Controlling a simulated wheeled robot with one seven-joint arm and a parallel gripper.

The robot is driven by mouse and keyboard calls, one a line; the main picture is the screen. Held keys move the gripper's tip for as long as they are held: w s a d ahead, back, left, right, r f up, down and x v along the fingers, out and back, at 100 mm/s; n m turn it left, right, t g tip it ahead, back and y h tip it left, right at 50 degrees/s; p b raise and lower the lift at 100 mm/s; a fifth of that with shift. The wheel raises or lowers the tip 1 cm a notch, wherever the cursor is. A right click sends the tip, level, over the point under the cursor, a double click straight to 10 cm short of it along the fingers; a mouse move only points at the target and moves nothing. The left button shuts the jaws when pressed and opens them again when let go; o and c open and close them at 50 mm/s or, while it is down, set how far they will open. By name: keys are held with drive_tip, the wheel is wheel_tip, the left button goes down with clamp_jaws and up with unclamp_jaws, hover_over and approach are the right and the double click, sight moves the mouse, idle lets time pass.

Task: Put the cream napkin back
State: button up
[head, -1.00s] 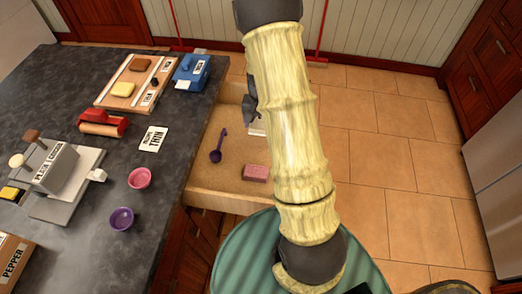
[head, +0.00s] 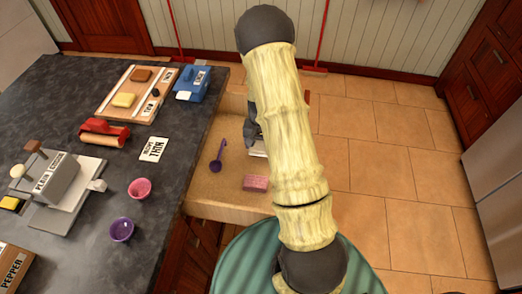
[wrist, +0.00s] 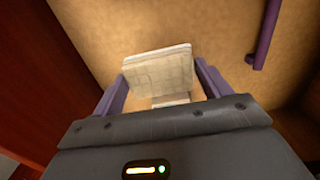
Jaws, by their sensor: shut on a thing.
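The cream napkin (wrist: 158,70) is a pale folded cloth between the two purple fingers of my gripper (wrist: 161,80) in the wrist view. My gripper is shut on it, inside or just over the open drawer (head: 228,190). I cannot tell whether the napkin touches the drawer floor. In the head view only an edge of the napkin (head: 257,149) shows beside my arm, which hides most of it. My dark gripper (head: 250,130) is also partly hidden there.
In the drawer, a purple spoon (head: 217,157) lies left of the napkin and a pink block (head: 255,183) lies nearer. The dark counter (head: 175,185) at left holds a recipe card, bowls, a red roller and a tray. The drawer floor between spoon and front wall is bare.

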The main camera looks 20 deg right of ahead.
drive_tip(key=shift+f, duration=1.85)
drive_tip(key=shift+f, duration=0.2)
drive_tip(key=o, duration=1)
drive_tip(key=shift+c, duration=0.2)
drive_tip(key=shift+r, duration=0.1)
wheel_tip(320, 180, up, 12)
drive_tip(key=shift+r, duration=0.15)
